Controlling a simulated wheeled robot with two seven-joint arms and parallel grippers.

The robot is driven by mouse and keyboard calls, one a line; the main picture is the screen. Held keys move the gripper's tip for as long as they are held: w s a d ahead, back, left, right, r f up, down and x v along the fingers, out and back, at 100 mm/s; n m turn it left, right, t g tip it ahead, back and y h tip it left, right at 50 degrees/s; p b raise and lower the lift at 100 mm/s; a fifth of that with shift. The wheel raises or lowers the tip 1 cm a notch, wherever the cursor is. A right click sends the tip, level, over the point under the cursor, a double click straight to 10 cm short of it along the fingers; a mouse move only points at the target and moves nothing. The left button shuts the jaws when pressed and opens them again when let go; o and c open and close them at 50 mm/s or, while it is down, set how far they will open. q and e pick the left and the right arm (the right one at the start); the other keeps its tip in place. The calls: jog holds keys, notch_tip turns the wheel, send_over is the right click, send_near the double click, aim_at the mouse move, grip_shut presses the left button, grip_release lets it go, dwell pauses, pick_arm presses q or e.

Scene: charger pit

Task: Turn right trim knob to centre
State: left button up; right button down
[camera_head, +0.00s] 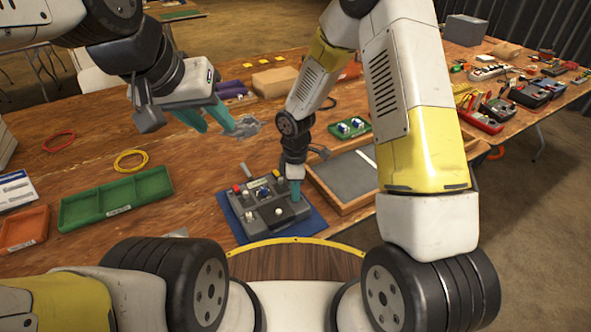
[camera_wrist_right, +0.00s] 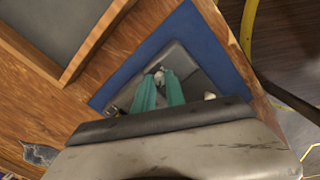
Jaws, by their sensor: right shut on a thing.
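The grey control box (camera_head: 268,208) lies on a blue mat (camera_head: 232,223) near the table's front edge, with several small knobs, a red button and a yellow button on top. My right gripper (camera_head: 295,196) points down at the right part of the box. In the right wrist view its teal fingers (camera_wrist_right: 159,84) are closed around a small pale knob (camera_wrist_right: 159,74), the right trim knob as far as I can tell. The fingers hide most of it, so its pointer direction cannot be read. My left gripper (camera_head: 214,122) is above the table behind the box, fingers apart and empty.
A wooden-framed tray (camera_head: 335,205) stands close right of the box. A green tray (camera_head: 115,200) and an orange tray (camera_head: 24,229) lie to the left. Bare table lies left of the box.

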jog(key=shift+m, duration=0.4)
jog(key=m, duration=0.3)
jog(key=shift+m, duration=2.5)
jog(key=c, duration=1.4)
grip_release()
jog(key=shift+o, duration=0.2)
jog(key=shift+r, duration=3.9)
